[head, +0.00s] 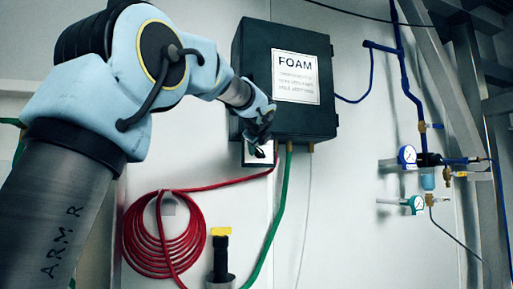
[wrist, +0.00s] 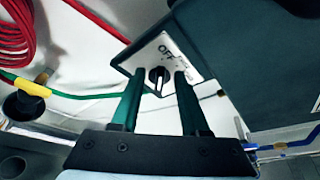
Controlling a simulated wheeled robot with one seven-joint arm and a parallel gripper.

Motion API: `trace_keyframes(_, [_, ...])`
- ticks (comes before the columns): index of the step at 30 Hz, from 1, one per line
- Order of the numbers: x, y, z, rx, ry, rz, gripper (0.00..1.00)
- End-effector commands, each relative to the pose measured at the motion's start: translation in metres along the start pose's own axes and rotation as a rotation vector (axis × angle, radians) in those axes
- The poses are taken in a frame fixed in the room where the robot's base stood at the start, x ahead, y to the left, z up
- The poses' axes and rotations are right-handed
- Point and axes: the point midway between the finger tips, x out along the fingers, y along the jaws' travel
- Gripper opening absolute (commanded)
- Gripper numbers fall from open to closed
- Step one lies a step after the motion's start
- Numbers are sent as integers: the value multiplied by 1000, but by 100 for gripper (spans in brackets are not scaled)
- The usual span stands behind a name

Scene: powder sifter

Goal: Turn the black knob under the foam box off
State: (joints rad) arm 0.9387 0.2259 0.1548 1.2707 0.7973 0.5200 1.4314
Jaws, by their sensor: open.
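The dark green foam box (head: 253,60) with a white FOAM label hangs on the wall in the head view. Its side also shows in the wrist view (wrist: 245,50). Under it is a small white plate (wrist: 176,52) marked OFF, and the plate also shows in the head view (head: 266,158). The black knob (wrist: 158,73) sits on this plate; its white pointer line runs downward in the wrist view, away from the OFF lettering. My gripper (wrist: 158,80) is open, with one finger on each side of the knob in the picture. Whether the fingers touch the knob cannot be told.
A red hose coil (head: 165,235) hangs left of the plate. A green hose (head: 276,215) runs down from the box. A yellow-topped black valve (head: 221,245) stands below. Gauges (head: 408,155) and blue piping are at the right. The wall right of the green hose is fairly clear.

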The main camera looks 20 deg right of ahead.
Motion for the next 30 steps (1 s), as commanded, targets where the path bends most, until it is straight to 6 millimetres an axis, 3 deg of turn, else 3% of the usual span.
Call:
trace_keyframes(16, [-93,1,-1,-2,0,-3,45])
trace_keyframes(21, [-103,0,0,-1,0,-1,45])
trace_keyframes(30, [-104,0,0,-1,0,0,45])
